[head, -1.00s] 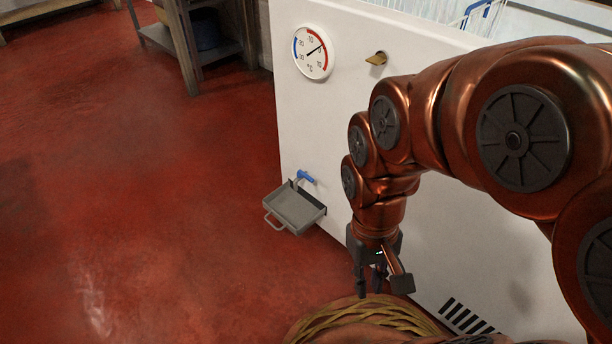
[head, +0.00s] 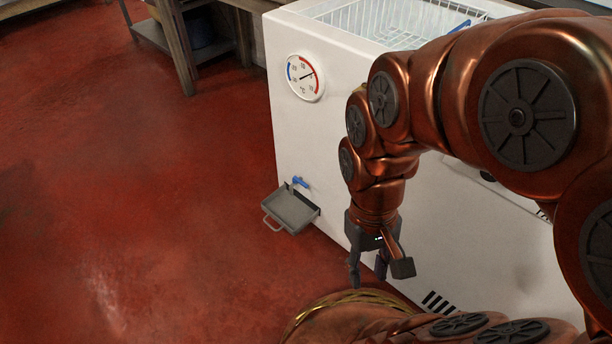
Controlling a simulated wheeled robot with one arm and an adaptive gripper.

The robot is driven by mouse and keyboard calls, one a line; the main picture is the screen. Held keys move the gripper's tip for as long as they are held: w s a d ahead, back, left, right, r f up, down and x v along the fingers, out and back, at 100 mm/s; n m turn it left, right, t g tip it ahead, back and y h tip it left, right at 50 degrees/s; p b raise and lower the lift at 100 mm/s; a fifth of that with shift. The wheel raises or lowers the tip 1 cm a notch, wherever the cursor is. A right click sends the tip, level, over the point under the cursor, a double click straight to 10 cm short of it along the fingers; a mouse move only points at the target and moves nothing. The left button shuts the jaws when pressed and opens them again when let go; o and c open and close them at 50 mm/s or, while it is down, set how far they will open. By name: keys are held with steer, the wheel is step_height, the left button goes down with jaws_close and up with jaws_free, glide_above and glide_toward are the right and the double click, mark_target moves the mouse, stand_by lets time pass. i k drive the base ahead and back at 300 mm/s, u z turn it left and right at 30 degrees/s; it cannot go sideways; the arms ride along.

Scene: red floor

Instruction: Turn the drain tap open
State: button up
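A grey drip tray (head: 292,211) with a loop handle is just below the tap. My gripper (head: 372,280) points down in front of the freezer, to the right of and nearer than the tap and tray. Its dark fingers are spread with nothing between them. It touches neither tap nor tray.
The freezer's open top shows a wire basket (head: 385,22). A wooden table (head: 180,50) stands at the back left. The red floor (head: 150,200) left of the tray is clear.

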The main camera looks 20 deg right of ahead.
mark_target(296, 180)
steer(key=z, duration=1.8)
steer(key=k, duration=1.25)
steer(key=u, duration=1.65)
steer(key=i, duration=0.5)
steer(key=u, duration=0.15)
